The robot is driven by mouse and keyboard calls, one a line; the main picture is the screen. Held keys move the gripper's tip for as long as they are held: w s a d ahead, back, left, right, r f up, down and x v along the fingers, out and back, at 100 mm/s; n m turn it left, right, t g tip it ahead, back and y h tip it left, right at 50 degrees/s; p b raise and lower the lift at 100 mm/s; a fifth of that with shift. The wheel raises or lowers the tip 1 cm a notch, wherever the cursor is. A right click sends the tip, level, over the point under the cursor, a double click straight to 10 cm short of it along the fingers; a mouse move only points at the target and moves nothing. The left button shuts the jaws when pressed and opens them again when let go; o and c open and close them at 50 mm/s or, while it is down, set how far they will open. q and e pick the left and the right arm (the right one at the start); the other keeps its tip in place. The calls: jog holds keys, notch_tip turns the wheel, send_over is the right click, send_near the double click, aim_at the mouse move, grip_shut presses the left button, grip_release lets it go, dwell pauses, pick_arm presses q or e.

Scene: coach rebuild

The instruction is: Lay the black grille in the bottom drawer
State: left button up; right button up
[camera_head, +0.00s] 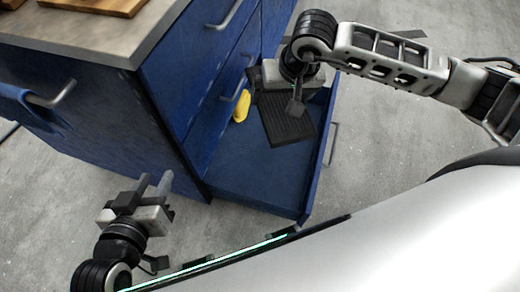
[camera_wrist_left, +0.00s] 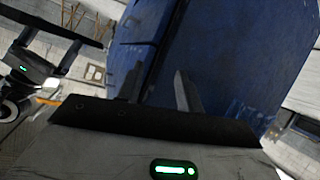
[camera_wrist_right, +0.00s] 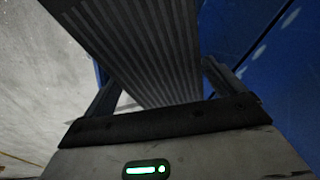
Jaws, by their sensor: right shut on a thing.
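The black grille (camera_head: 286,124) is a flat, ribbed dark plate over the open bottom drawer (camera_head: 255,182) of the blue cabinet. My right gripper (camera_head: 296,106) is above the drawer, shut on the grille. In the right wrist view the grille (camera_wrist_right: 145,45) runs up and away from between the fingers, its ribs lengthwise. I cannot tell whether its lower side touches the drawer floor. My left gripper (camera_head: 154,182) is open and empty, outside the cabinet near its front left; its fingers also show apart in the left wrist view (camera_wrist_left: 158,88).
A yellow object (camera_head: 241,106) is in the drawer beside the grille, to its left. The front part of the drawer floor is bare. The blue cabinet (camera_head: 165,110) has a grey top with wooden boards (camera_head: 95,5). A blue cloth (camera_head: 35,110) hangs at its left handle.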

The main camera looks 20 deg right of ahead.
notch_tip(320, 180, down, 19)
jog(key=m+b, duration=0.2)
jog(key=b, duration=0.6)
pick_arm(q)
jog(key=d+f+t+h+b, duration=0.1)
jog(key=d+f+h+b, duration=0.25)
jog(key=f+b, duration=0.35)
pick_arm(e)
jog(key=b, duration=0.8)
send_near(277, 152)
jog(key=shift+w+a+f+h, duration=0.25)
jog(key=shift+a+f+h, duration=0.05)
jog(key=shift+a, duration=0.3)
jog(key=shift+w+d+f, duration=0.1)
jog(key=shift+w+f, duration=0.05)
notch_tip(277, 152, down, 3)
jog(key=shift+f+b, duration=0.1)
jog(key=shift+b, duration=1.05)
pick_arm(q)
notch_tip(277, 152, up, 13)
jog(key=w+m+t+h, duration=0.1)
jog(key=m+t+h, duration=0.4)
jog(key=m+h, duration=0.3)
jog(key=shift+d+m+t, duration=0.2)
jog(key=shift+m+t, duration=0.2)
jog(key=shift+m, duration=0.6)
jog(key=shift+w+f+h, duration=0.1)
jog(key=shift+f+h, duration=0.05)
jog(key=shift+h, duration=0.1)
